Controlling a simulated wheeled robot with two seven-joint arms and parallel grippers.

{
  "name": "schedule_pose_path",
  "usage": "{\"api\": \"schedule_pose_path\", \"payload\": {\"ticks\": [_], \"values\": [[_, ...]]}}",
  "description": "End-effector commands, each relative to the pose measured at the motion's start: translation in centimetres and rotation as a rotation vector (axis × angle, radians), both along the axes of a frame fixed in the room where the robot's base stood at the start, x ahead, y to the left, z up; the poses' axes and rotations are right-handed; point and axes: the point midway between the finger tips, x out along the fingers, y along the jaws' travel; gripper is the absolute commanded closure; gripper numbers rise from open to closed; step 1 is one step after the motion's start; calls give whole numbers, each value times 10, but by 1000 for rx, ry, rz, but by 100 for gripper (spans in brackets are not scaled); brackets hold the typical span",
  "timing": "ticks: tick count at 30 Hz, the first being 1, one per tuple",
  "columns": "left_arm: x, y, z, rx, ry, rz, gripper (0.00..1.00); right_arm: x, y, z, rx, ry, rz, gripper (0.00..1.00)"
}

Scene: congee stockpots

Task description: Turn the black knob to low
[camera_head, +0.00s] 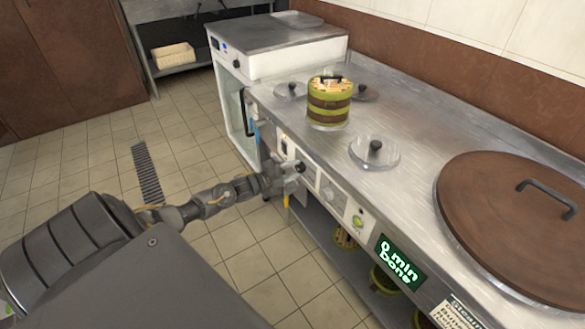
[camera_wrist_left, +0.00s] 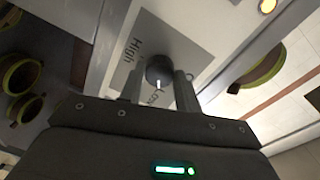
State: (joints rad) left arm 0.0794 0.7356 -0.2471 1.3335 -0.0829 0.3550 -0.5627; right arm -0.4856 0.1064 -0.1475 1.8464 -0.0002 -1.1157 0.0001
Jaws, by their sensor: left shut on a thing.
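The black knob (camera_wrist_left: 160,70) sits on the white control panel, with a white mark on it and a grey label plate behind it reading "High" and, partly hidden, another word. My left gripper (camera_wrist_left: 158,85) is at the knob, one finger on each side, shut on it. In the head view, my left arm reaches in from the left and my left gripper (camera_head: 290,172) is at the front panel of the counter. A black knob (camera_head: 300,166) shows there at the fingertips. My right gripper is not in view.
A green display (camera_head: 398,263) is on the front. Pots (camera_head: 383,280) stand on the shelf below. The tiled floor (camera_head: 90,165) is clear at left.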

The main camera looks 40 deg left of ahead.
Motion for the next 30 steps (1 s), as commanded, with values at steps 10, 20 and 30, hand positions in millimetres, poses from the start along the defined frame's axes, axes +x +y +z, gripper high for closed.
{"api": "schedule_pose_path", "payload": {"ticks": [10, 20, 30], "values": [[0, 2, 0, -19, 6, 3, 90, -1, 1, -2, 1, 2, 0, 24], [0, 1, 0, -19, 6, 3, 50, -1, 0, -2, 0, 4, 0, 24], [-1, 1, 0, -19, 6, 0, 45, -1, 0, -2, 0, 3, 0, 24]]}}
